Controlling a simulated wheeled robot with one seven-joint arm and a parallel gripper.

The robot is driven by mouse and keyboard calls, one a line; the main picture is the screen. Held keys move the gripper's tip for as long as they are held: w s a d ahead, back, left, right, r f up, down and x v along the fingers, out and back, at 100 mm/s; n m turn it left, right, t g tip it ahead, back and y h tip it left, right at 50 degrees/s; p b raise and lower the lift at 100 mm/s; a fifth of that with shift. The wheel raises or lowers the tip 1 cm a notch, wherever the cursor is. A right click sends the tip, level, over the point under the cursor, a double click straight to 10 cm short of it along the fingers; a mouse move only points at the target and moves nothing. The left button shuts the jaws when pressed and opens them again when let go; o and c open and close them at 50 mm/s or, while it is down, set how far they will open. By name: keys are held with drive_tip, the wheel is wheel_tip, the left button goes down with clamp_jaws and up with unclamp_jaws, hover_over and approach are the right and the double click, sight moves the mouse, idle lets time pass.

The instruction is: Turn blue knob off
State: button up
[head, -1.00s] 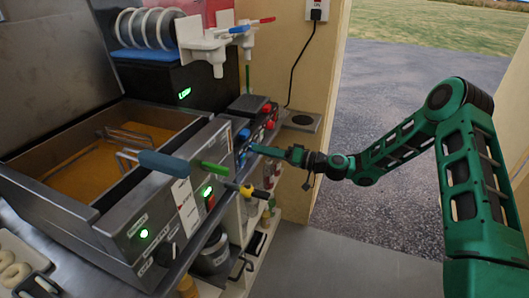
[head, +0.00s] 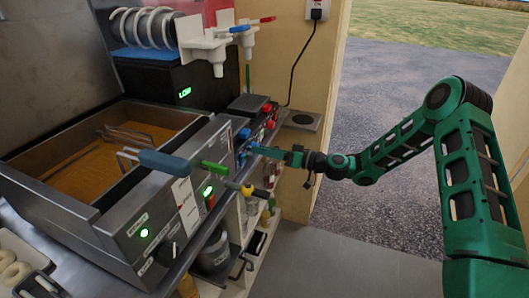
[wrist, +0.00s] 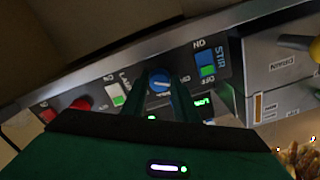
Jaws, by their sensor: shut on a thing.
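The blue knob (wrist: 160,82) is on a dark control panel, between my gripper's two fingers in the wrist view. My gripper (wrist: 168,92) is shut on the knob, one finger on each side. The knob's pointer direction is too small to tell. In the head view my gripper (head: 252,148) reaches the panel from the right, and its fingertips are at the front of the panel. The knob itself is hard to make out there.
A blue STIR switch (wrist: 205,57), a white-green switch (wrist: 116,94) and a red knob (wrist: 80,104) flank the knob. A fryer (head: 120,215) with a blue-handled basket stands left.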

drive_tip(key=o, duration=1)
drive_tip(key=shift+s+a+f, duration=0.1)
drive_tip(key=shift+o, duration=0.2)
drive_tip(key=v, duration=1.1)
